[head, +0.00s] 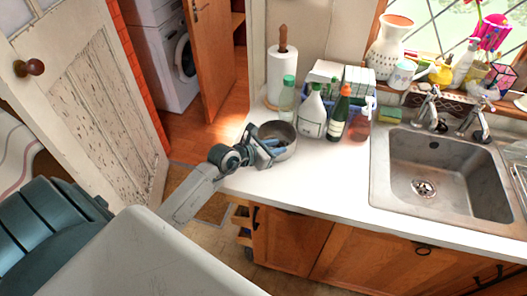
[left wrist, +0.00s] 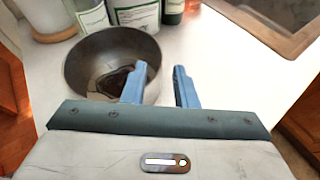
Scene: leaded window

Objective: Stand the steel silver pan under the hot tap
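The steel silver pan (head: 279,131) stands upright on the white worktop, left of the sink, and its round bowl also shows in the left wrist view (left wrist: 90,58). My left gripper (head: 275,147) is at the pan's near side. In the left wrist view its two blue fingers (left wrist: 160,85) are apart, one over the pan's inside and one to the right of its wall. I cannot tell whether either finger touches the pan. Two taps stand behind the sink, a left tap (head: 429,108) and a right tap (head: 477,120); no hot marking is readable. My right gripper is out of view.
The steel sink (head: 385,172) is empty. Bottles, including a white one (head: 312,116) and a green one (head: 339,113), stand close behind the pan. A kitchen roll (head: 282,76) stands further back. The worktop between pan and sink (head: 335,170) is clear.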

